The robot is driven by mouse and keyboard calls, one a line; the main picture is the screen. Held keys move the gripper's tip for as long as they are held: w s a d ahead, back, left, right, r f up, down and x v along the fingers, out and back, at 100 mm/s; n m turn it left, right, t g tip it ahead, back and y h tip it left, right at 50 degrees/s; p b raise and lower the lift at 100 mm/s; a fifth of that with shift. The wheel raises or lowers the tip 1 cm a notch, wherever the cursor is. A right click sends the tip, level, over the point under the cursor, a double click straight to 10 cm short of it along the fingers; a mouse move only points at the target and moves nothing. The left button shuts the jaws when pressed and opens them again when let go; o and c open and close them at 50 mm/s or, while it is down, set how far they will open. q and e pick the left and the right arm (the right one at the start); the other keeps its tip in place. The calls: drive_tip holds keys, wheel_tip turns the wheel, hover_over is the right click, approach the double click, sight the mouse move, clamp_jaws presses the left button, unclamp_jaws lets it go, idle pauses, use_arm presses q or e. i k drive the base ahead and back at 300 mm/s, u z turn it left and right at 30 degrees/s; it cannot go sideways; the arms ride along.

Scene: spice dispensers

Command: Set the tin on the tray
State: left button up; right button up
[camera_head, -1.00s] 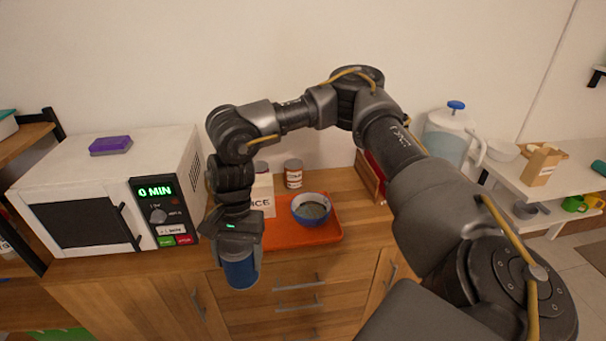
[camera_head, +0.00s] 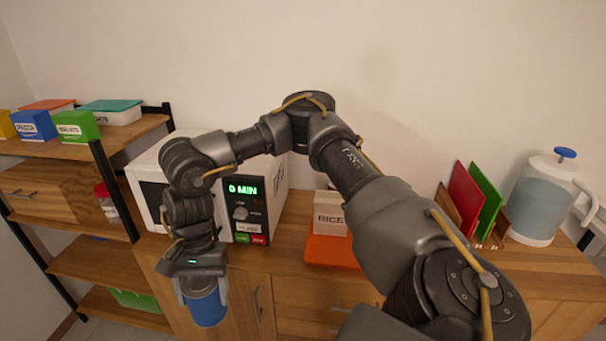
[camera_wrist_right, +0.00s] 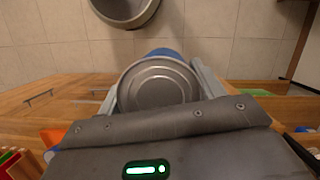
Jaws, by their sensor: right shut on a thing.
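My right gripper (camera_head: 205,288) is shut on the blue tin (camera_head: 208,308), which hangs upright in front of the wooden cabinet, left of the orange tray and apart from it. In the right wrist view the tin's round grey metal top (camera_wrist_right: 158,86) sits between the fingers. The orange tray (camera_head: 330,254) lies on the counter; its right part is hidden behind my right arm. My left gripper is not in view.
A white rice box (camera_head: 330,217) stands at the tray. A white microwave (camera_head: 268,185) stands left of it. Cutting boards (camera_head: 466,197) and a water jug (camera_head: 540,200) are at the right. A shelf with food boxes (camera_head: 75,126) is at the left.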

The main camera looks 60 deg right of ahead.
sight(330, 254)
drive_tip(key=u, duration=0.8)
drive_tip(key=i, duration=1)
drive_tip(key=z, duration=2.25)
